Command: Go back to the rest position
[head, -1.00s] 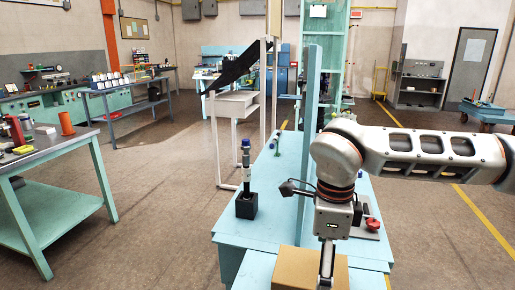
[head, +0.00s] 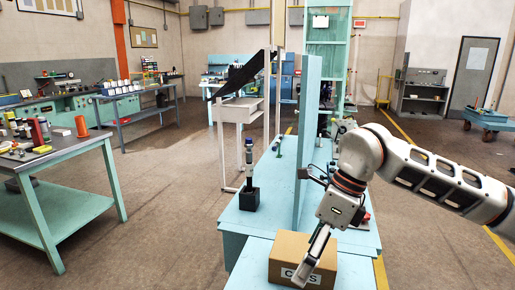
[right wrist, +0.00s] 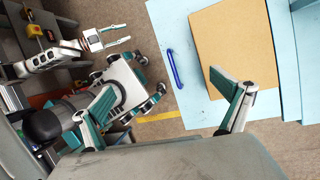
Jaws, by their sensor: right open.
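My right gripper (head: 304,277) hangs in front of the cardboard box in the head view, its fingers slanting down to the left and hiding part of the label. In the right wrist view its two fingers (right wrist: 166,98) are spread wide with nothing between them. My left gripper (right wrist: 128,34) shows small at the upper left of the right wrist view, beside my base; its fingers stand apart and look empty. It is outside the head view.
The cardboard box (head: 288,246) sits on the light blue bench (head: 236,232). A black block (head: 249,199) with an upright fitting (head: 249,156) stands behind it, left of a tall blue post (head: 306,140). A cluttered side table (head: 75,149) is at left. The floor between is clear.

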